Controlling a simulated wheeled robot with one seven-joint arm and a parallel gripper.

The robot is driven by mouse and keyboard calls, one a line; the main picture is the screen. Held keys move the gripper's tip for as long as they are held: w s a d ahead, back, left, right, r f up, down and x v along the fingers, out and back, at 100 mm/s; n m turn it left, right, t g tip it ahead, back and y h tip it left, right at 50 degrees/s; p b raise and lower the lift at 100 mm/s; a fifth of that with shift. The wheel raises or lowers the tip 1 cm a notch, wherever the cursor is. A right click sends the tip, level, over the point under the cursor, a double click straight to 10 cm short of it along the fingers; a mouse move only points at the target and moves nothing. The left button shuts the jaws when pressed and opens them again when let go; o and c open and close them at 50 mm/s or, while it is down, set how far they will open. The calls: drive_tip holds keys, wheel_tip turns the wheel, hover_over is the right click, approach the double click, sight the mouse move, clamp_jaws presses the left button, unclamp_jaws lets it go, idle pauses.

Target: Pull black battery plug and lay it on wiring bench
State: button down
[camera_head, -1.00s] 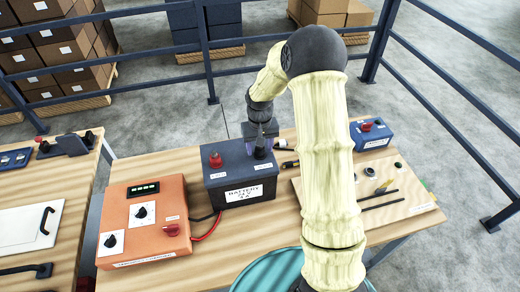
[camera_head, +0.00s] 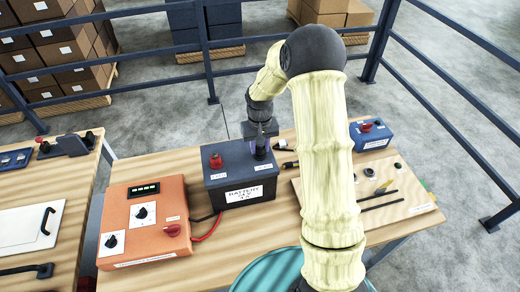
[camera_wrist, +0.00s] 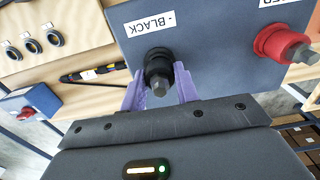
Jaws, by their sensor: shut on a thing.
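The black battery plug (camera_wrist: 158,72) sits on top of the dark battery next to a label reading BLACK. My gripper (camera_wrist: 160,92) has its purple fingers shut on the plug, one finger on each side. In the head view my gripper (camera_head: 262,145) is at the right part of the battery (camera_head: 240,190), and the plug is mostly hidden there. The red plug (camera_head: 215,161) stands on the left part of the battery; it also shows in the wrist view (camera_wrist: 284,43). The wooden bench (camera_head: 255,235) carries the battery.
An orange charger box (camera_head: 145,220) stands left of the battery, joined by red and black cables. A light board (camera_head: 405,205) with tools lies to the right. A blue box (camera_head: 371,134) stands behind it. A screwdriver-like tool (camera_wrist: 93,73) lies beside the battery.

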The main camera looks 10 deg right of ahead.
drive_tip(key=shift+r+p, duration=1.8)
drive_tip(key=shift+r, duration=0.9)
